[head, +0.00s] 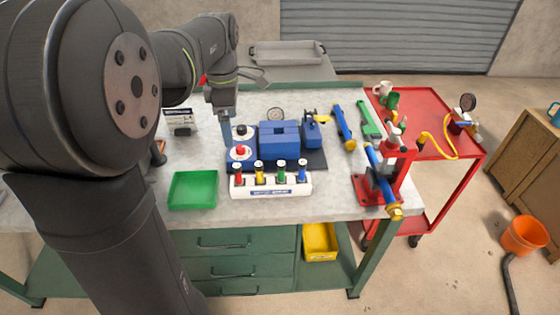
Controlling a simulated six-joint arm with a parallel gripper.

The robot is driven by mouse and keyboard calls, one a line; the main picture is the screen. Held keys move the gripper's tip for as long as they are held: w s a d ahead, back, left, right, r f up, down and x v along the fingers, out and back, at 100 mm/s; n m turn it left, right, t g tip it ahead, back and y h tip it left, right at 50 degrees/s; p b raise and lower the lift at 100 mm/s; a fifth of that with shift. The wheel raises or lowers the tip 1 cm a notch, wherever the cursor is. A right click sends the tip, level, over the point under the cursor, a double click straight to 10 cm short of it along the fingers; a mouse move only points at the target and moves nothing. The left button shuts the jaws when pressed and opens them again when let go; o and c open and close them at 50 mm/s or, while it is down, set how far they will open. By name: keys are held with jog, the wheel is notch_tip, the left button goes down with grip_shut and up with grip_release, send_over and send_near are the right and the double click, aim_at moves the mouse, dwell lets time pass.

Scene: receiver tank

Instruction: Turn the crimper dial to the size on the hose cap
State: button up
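The blue crimper (279,140) stands on a dark base plate on the bench. At its left are two round white dials, one with a black knob (241,131) and one with a red knob (240,151). Their markings are too small to read. My gripper (227,132) points down just left of the black knob; I cannot tell whether it touches it or whether its fingers are open. A blue hose with yellow ends (343,127) lies at the right. Another blue hose (381,178) is at the red vise (402,172). I can read no size on any cap.
A white rack (270,190) with several coloured pieces stands in front of the crimper. A green tray (193,190) is left of it. A small sign (181,117) stands behind left. A red cart (440,120) stands right of the bench. My arm hides the bench's left side.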

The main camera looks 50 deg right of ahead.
jog(key=shift+f, duration=0.25)
jog(key=c, duration=0.3)
jog(key=f+g+h, duration=0.1)
jog(key=f, duration=0.1)
jog(key=d+f+g+h, duration=0.1)
jog(key=f+g, duration=0.1)
jog(key=shift+w+d+f+n+h, duration=0.15)
jog(key=shift+f+n+h, duration=0.15)
jog(key=c, duration=0.5)
jog(key=shift+o, duration=0.2)
jog(key=n+t+h, duration=0.3)
jog(key=n+h, duration=0.5)
jog(key=h, duration=0.3)
send_near(241, 127)
jog(key=x, duration=1)
jog(key=c, duration=0.9)
